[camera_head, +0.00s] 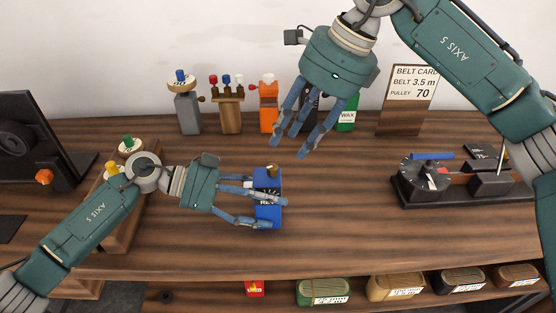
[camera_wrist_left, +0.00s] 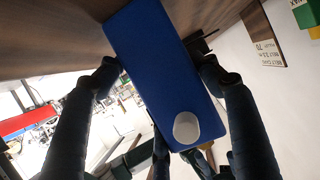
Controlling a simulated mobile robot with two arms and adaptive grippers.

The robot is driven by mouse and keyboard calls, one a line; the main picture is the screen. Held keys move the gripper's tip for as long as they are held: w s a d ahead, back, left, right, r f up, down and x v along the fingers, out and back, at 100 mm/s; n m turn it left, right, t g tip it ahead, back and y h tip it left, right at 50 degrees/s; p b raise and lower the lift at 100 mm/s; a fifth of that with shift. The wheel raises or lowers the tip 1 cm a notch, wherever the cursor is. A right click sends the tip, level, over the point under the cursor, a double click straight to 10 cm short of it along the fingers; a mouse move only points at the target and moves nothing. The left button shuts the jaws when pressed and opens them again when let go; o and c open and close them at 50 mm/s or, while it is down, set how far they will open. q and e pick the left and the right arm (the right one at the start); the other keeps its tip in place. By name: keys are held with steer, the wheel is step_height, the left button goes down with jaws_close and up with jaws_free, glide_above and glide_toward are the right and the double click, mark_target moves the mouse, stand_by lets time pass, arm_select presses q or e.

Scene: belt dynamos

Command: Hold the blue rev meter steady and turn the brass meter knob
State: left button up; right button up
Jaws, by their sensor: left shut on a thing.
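The blue rev meter (camera_head: 268,180) is upright on the bench, left of the middle in the head view. My left gripper (camera_head: 260,203) reaches it from the left, with its fingers closed around its sides. The brass knob (camera_head: 272,170) is at the meter's top. In the left wrist view the meter's blue body (camera_wrist_left: 158,62) fills the space between the fingers, with a pale round part (camera_wrist_left: 186,127) near one end. My right gripper (camera_head: 302,142) hangs above and behind the meter, apart from it, fingers spread and empty.
Small coloured items, including an orange block (camera_head: 268,108) and a green wax container (camera_head: 347,115), stand along the wall behind my right gripper. A belt card (camera_head: 408,95) leans there. A black-based device (camera_head: 440,190) sits at right. Bench right of the meter is clear.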

mark_target(276, 166)
steer(key=x, duration=0.7)
steer(key=shift+a+f, duration=0.25)
steer(key=shift+f, duration=0.1)
steer(key=shift+c, duration=0.5)
steer(key=shift+w, duration=0.1)
jaws_close()
